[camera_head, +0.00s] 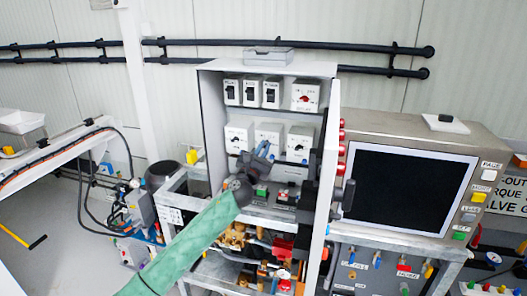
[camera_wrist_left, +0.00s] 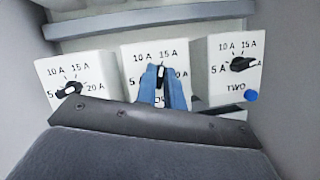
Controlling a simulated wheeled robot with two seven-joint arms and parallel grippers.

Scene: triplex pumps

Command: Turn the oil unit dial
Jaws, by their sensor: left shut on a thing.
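The dial box in the middle (camera_wrist_left: 134,62) of a row of three is white, with a black knob and the marks 5 A, 10 A and 15 A. In the head view this box (camera_head: 267,129) sits inside the open grey cabinet. My left gripper (camera_wrist_left: 161,76) has its blue fingers shut on the middle dial's knob, with the knob's white mark showing between them, pointing roughly up. The label below is mostly covered by the fingers. The left gripper (camera_head: 262,152) also shows in the head view, in front of the middle box. My right gripper is not in view.
Similar dial boxes stand close on the left (camera_wrist_left: 60,72) and right (camera_wrist_left: 237,50). Above are several switch boxes (camera_head: 252,91). The open cabinet door (camera_head: 327,160) stands at the right, beside a large screen (camera_head: 410,187). Cabinet walls limit room sideways.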

